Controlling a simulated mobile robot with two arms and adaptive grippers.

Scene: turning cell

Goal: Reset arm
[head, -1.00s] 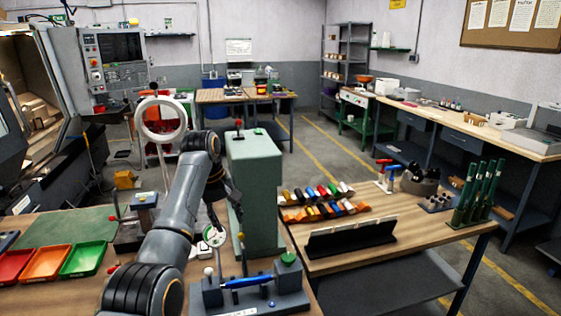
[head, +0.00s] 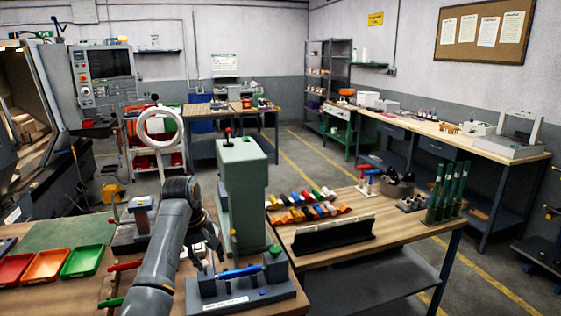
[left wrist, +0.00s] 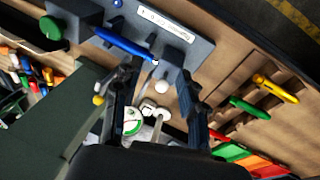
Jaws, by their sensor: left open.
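My left gripper (left wrist: 160,112) is open in the left wrist view, its two dark fingers apart. It points down toward a grey fixture (left wrist: 185,45) that holds a blue bar (left wrist: 125,44). A white ball knob (left wrist: 161,87) and a round white-and-green piece (left wrist: 132,127) show between the fingers; I see no grip on either. In the head view the fixture (head: 240,291) stands at the bench's front, with the blue bar (head: 241,272) across it and a green knob (head: 274,250) at its right. My left forearm hides part of the bench. My right gripper is not in view.
A tall green press (head: 243,190) stands right beside my left arm. Red, orange and green trays (head: 82,261) lie to the left. A second table holds a row of coloured pieces (head: 308,212), a black rack (head: 334,236) and green upright tools (head: 445,195).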

